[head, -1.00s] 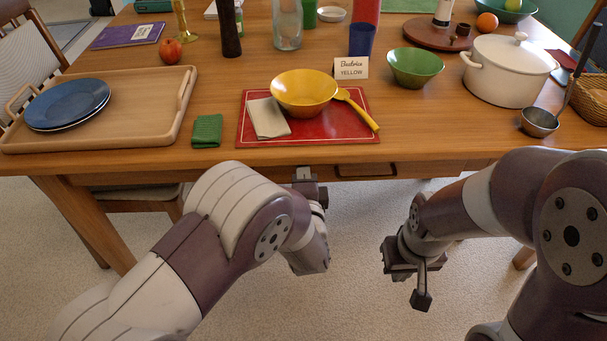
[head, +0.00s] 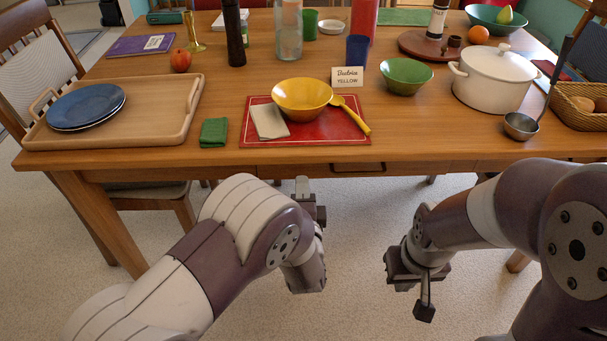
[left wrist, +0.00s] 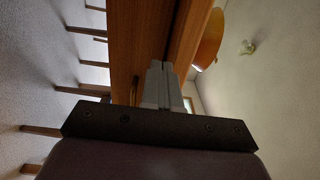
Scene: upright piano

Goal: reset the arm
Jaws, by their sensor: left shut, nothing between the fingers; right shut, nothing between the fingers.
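My left gripper (head: 302,184) is shut and empty, just in front of the table's (head: 230,164) front edge. In the left wrist view its two fingers (left wrist: 162,82) are pressed together, pointing toward the table edge (left wrist: 140,45). My right gripper (head: 424,305) is shut and empty, low over the floor in front of the table and pointing downward. Both arms are bent and apart from each other. Neither gripper visibly touches anything.
The table holds a yellow bowl (head: 302,98) on a red placemat (head: 345,137), a wooden tray (head: 188,108) with blue plates, a green bowl (head: 406,77), a white pot (head: 492,82) and a ladle (head: 522,125). A chair (head: 150,197) stands under the left side. Pale floor lies between my arms.

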